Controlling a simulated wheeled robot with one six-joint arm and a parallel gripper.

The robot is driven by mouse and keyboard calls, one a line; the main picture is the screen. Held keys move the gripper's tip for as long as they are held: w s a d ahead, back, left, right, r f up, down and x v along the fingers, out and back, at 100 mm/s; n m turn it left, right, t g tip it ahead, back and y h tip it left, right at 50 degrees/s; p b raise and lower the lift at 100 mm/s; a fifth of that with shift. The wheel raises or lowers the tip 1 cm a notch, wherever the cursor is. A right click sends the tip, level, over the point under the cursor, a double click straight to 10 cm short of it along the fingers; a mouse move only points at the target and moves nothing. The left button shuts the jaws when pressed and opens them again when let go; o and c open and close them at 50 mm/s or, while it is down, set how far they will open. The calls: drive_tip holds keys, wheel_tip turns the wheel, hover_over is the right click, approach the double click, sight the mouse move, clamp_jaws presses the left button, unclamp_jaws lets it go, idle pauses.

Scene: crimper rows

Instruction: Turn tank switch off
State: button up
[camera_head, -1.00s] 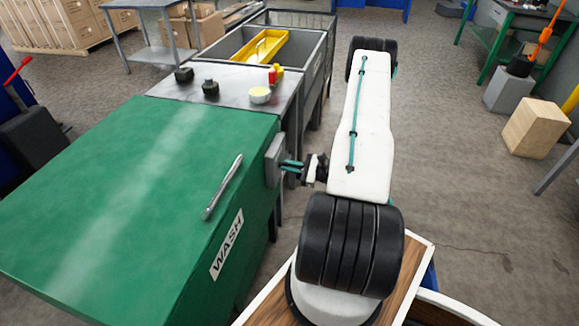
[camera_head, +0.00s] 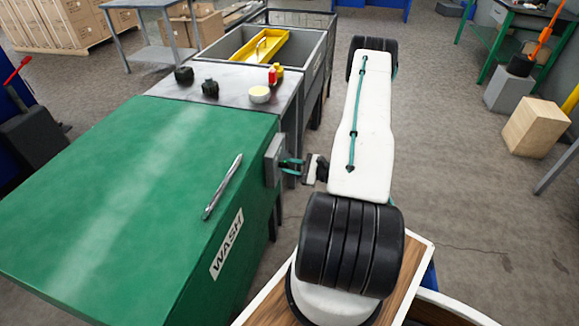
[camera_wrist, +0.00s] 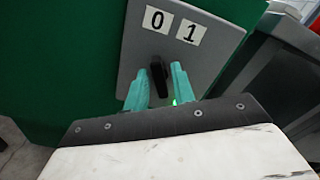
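The tank switch is a grey box (camera_head: 275,160) on the right side of the green wash tank (camera_head: 120,190). In the wrist view the grey switch plate (camera_wrist: 185,55) has white labels 0 and 1, with a black knob (camera_wrist: 158,78) below them. The knob's upper end points roughly toward the 0, though its exact angle is hard to tell. My gripper (camera_wrist: 160,75) is open, with one teal finger on each side of the knob, and gaps show beside it. A small green glow shows by the right finger. In the head view my gripper (camera_head: 287,166) reaches the box from the right.
A metal bar handle (camera_head: 222,187) lies on the tank's top above the WASH label. Behind the tank, a grey counter (camera_head: 235,82) holds dark parts, a red bottle and a pale bowl. A basin with a yellow tray (camera_head: 262,46) is farther back.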

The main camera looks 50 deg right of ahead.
drive_tip(key=shift+o, duration=0.3)
drive_tip(key=v, duration=0.7)
drive_tip(key=shift+s, duration=0.3)
drive_tip(key=shift+d, duration=0.1)
drive_tip(key=s+a+r+n+g+h, duration=0.2)
drive_tip(key=s+a+r+n+g, duration=0.2)
drive_tip(key=a+r+n, duration=0.4)
drive_tip(key=s+a+r+n+g+h, duration=0.2)
drive_tip(key=s+a+r+n+g, duration=0.2)
drive_tip(key=a+r+n, duration=0.5)
drive_tip(key=s+a+r+n+g+h, duration=0.2)
drive_tip(key=a+r+n+g, duration=0.5)
drive_tip(key=a+r, duration=1.3)
wheel_tip(320, 180, up, 4)
drive_tip(key=shift+s+r+n+h, duration=0.25)
drive_tip(key=shift+s+n+h, duration=0.15)
drive_tip(key=shift+s+n, duration=0.4)
